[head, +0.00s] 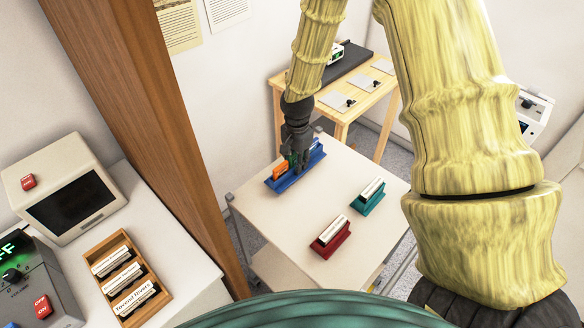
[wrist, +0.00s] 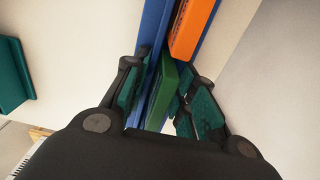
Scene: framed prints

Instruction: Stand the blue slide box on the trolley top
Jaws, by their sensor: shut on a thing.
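The blue slide box (head: 287,181) is long and low and sits at the back left of the trolley top (head: 300,232). An orange piece (head: 280,174) and a green piece stand in it; both also show in the wrist view, orange (wrist: 192,30) and green (wrist: 164,92). My gripper (head: 297,165) points down at the box. In the wrist view its fingers (wrist: 165,105) close from both sides, with the blue wall (wrist: 152,50) at the left finger and the green piece beside it. Whether the box's underside touches the top is hidden.
A red holder (head: 329,242) and a teal holder (head: 368,201), each with white cards, stand on the trolley's right and front parts. A wooden post (head: 150,120) rises left of the trolley. A wooden tray (head: 160,291) of labelled boxes lies on the left counter. The trolley's middle is clear.

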